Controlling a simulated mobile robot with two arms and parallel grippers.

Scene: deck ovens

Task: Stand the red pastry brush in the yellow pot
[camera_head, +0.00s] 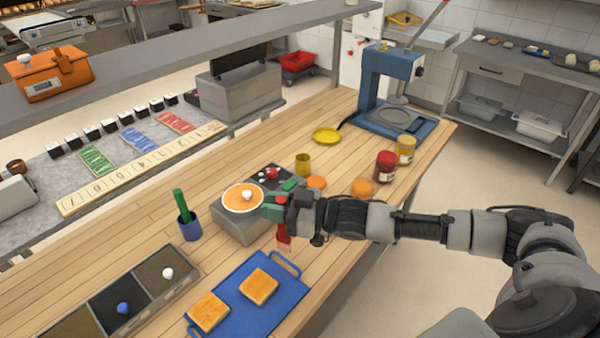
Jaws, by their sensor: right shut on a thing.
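The yellow pot (303,165) is a small upright cup on the wooden counter, just beyond my right gripper. My right gripper (277,207) is shut on the red pastry brush (284,236). The red part of the brush hangs below the gripper, near the front side of the grey hot plate; the fingers partly hide the rest. The brush is apart from the pot, which is farther back and to the right. My left gripper is not in view.
A pan with orange contents (243,197) sits on the hot plate. A blue cup (190,228) with a green-handled tool stands left. A blue tray (262,315) with toast lies in front. Red (384,167) and yellow (405,150) jars stand right of the pot.

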